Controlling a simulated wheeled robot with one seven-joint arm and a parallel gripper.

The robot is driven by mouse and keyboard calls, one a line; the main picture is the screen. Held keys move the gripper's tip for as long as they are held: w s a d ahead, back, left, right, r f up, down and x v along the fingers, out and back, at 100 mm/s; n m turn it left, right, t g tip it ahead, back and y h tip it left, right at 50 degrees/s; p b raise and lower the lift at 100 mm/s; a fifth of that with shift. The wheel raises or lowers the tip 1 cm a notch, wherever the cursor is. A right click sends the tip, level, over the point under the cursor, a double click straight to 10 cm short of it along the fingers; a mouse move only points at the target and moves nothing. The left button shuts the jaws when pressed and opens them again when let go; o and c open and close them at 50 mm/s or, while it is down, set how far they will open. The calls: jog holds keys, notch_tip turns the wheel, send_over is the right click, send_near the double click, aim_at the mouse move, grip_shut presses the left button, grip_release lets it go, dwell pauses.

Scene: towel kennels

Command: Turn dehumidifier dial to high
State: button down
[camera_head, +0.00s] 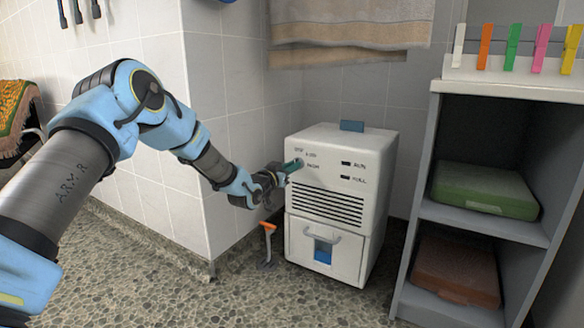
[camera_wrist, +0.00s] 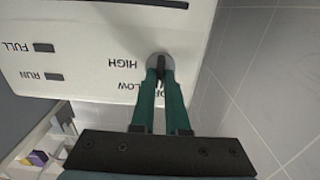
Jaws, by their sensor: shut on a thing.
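The dehumidifier (camera_head: 345,232) is a white box on the pebbled floor, with a vent grille and a lower drawer with a blue window. Its round grey dial (camera_wrist: 161,60) sits beside the printed words HIGH, LOW and a partly covered OFF. My gripper (camera_wrist: 160,76) has green fingers and is shut on the dial's dark knob. In the head view my gripper (camera_head: 296,165) reaches the upper left of the front panel and hides the dial. The wrist view is upside down to the panel. The dark pointer lies roughly along the fingers; its exact setting is unclear.
Towels hang above.

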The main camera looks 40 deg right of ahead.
jog(key=shift+m, duration=0.5)
jog(key=shift+s+f+m+b, duration=0.15)
jog(key=shift+m+b, duration=0.3)
jog(key=shift+m, duration=3.75)
jog(key=shift+s+f+m+b, duration=0.1)
jog(key=shift+m+b, duration=0.35)
jog(key=shift+m, duration=3.75)
jog(key=c, duration=0.9)
grip_release()
